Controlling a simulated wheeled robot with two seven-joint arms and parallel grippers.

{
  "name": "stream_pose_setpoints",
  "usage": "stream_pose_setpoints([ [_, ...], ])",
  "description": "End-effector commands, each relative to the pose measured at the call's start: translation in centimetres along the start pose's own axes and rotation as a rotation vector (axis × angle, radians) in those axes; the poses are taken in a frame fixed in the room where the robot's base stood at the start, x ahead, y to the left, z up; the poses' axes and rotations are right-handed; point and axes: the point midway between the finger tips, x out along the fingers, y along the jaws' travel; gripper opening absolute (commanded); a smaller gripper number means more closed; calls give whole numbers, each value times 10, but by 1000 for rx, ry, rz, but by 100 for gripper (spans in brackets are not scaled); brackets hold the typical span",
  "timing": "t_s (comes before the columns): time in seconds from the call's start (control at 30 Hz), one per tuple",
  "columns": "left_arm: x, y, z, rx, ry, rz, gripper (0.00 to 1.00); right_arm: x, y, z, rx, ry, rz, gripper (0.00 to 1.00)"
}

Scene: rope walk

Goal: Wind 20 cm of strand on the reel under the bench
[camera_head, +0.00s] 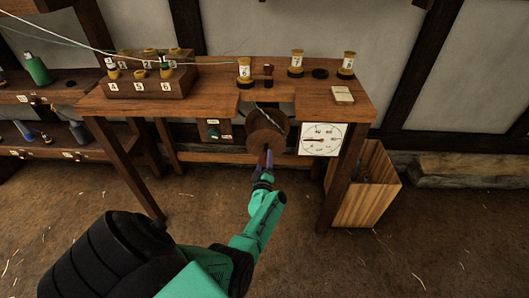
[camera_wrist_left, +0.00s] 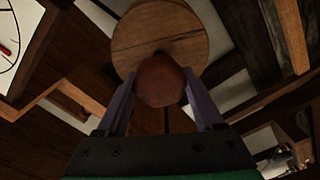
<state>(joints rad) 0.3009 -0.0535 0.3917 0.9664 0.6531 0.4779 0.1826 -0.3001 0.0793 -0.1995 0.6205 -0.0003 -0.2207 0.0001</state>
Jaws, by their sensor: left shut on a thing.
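The wooden reel (camera_head: 267,128) is a round disc under the bench (camera_head: 215,97), and its face fills the top of the left wrist view (camera_wrist_left: 150,38). My left gripper (camera_head: 265,164) is in front of the reel. Its fingers are shut on a round reddish-brown knob (camera_wrist_left: 161,82) in front of the reel's face. A white dial (camera_head: 322,139) with a red needle pointing left hangs right of the reel. My right gripper is not in view.
Numbered bobbins 6 (camera_head: 244,70) and 7 (camera_head: 296,62) and a numbered block (camera_head: 147,86) stand on the bench. A small box with a knob (camera_head: 213,130) hangs left of the reel. A wooden bin (camera_head: 368,187) stands right of the bench. The floor in front is open.

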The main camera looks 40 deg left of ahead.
Motion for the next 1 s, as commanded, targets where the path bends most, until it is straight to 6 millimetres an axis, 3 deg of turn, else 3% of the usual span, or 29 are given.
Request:
stream_pose_setpoints([
  [0.5, 1, 2, -1, 386, 4, 0, 14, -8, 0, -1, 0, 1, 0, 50],
  [1.0, 1, 2, -1, 478, 4, 0, 14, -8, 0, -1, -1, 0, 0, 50],
])
